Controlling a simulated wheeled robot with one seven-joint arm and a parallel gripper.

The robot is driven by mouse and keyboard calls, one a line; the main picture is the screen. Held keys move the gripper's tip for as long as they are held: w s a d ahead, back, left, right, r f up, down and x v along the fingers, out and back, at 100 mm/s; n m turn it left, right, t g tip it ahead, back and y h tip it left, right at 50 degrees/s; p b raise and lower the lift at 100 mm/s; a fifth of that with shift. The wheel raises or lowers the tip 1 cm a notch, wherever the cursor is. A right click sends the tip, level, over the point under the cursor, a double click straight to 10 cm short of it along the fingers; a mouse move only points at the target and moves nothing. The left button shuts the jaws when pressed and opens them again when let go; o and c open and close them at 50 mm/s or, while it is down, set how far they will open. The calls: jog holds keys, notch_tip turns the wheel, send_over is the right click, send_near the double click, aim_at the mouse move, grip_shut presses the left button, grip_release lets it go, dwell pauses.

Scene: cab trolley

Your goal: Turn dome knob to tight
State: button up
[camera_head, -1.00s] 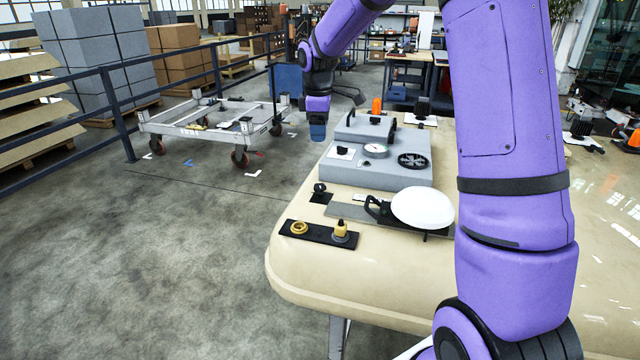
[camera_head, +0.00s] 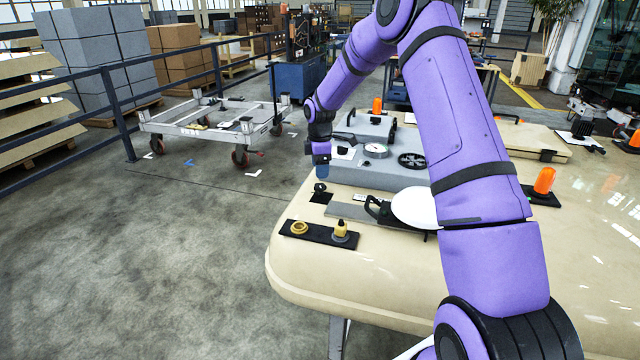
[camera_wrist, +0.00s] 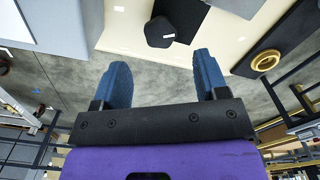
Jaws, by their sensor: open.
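A small black knob (camera_head: 320,188) stands on a dark square plate at the left edge of the cream table. In the wrist view the knob (camera_wrist: 159,32) shows a short white mark and lies beyond the gap between my fingers. A white dome (camera_head: 413,207) with a black handle-like part (camera_head: 377,208) sits to the right, partly behind my arm. My gripper (camera_head: 322,172) is just above the small knob, apart from it. In the wrist view my gripper (camera_wrist: 160,62) has its two blue fingers spread with nothing between them.
A grey box with a gauge (camera_head: 376,151) and a black handwheel (camera_head: 411,160) stands behind the knob. A black strip (camera_head: 318,236) in front holds a yellow ring (camera_head: 299,228) and a yellow-topped piece (camera_head: 340,230). Open floor lies left of the table.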

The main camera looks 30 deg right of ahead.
aim_at(320, 185)
jog(key=shift+f, duration=3.05)
jog(key=c, duration=0.9)
